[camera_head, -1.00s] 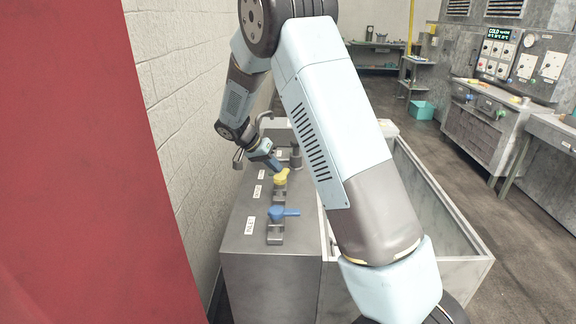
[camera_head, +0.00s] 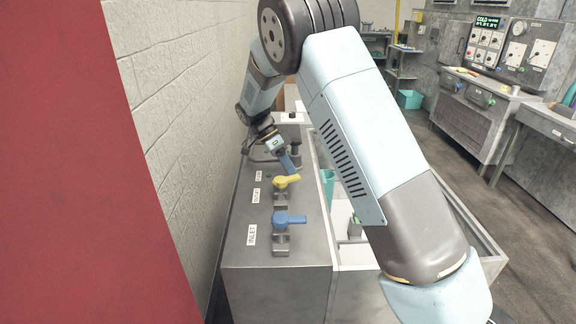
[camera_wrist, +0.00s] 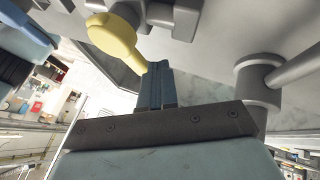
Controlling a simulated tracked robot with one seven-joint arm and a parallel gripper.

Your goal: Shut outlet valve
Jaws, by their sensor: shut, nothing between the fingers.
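The yellow valve handle (camera_head: 286,182) sits on the counter top beside a small label (camera_head: 256,195) too small to read surely. Its lever points right and slightly away in the head view. My gripper (camera_head: 290,172) is shut and empty, just beyond the lever on its far side. In the wrist view, the yellow handle (camera_wrist: 118,40) runs from its round hub to a tip at my closed fingers (camera_wrist: 155,82). They look touching or nearly so. The blue valve handle (camera_head: 289,220), beside the INLET label (camera_head: 251,234), is nearer and points right.
A white wall (camera_head: 180,110) runs close along the left of the counter (camera_head: 290,262). A grey pipe (camera_wrist: 290,70) stands right of my fingers in the wrist view. An open basin lies right of the counter, with a teal container (camera_head: 328,185) in it.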

